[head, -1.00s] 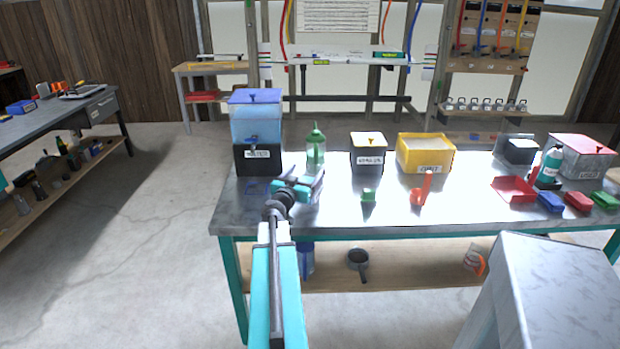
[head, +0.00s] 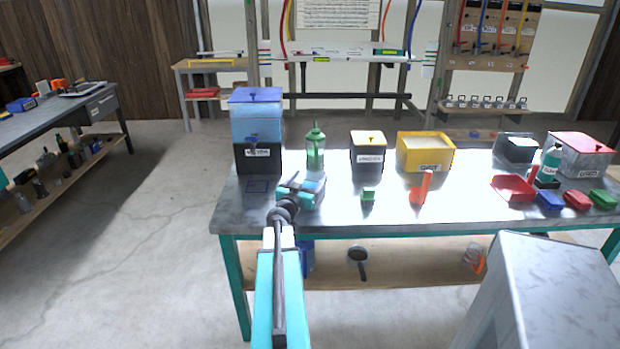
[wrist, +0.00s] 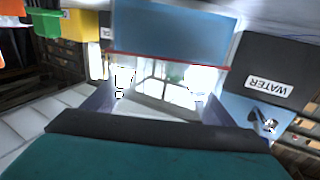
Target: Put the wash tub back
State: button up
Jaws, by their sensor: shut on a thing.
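My gripper (head: 308,186) is above the left part of the steel table, in front of the green bottle. It is shut on a small blue-grey tub (head: 316,190), which I take to be the wash tub; my arm partly hides it. In the wrist view a blue wall with a red line (wrist: 170,30) shows beyond the gripper's fingers (wrist: 157,95), with a bright, glassy area between them. A dark blue square outline (head: 257,186) lies on the table left of my gripper, in front of the water dispenser (head: 257,125). I cannot tell whether the tub touches the table.
The green bottle (head: 316,150) stands close behind my gripper. The table's (head: 330,216) front edge is clear.

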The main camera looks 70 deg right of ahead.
jog(key=shift+f, duration=0.25)
dwell(0.3)
jog(key=o, duration=2)
jog(key=shift+a+r, duration=0.1)
jog(key=shift+r, duration=0.05)
jog(key=shift+a+b, duration=1.35)
jog(key=shift+a, duration=3.25)
jog(key=a+p, duration=0.2)
jog(key=p, duration=0.3)
jog(key=shift+w, duration=0.15)
jog(key=shift+w+a+p, duration=0.1)
jog(key=shift+a+p, duration=0.05)
jog(key=shift+p, duration=0.35)
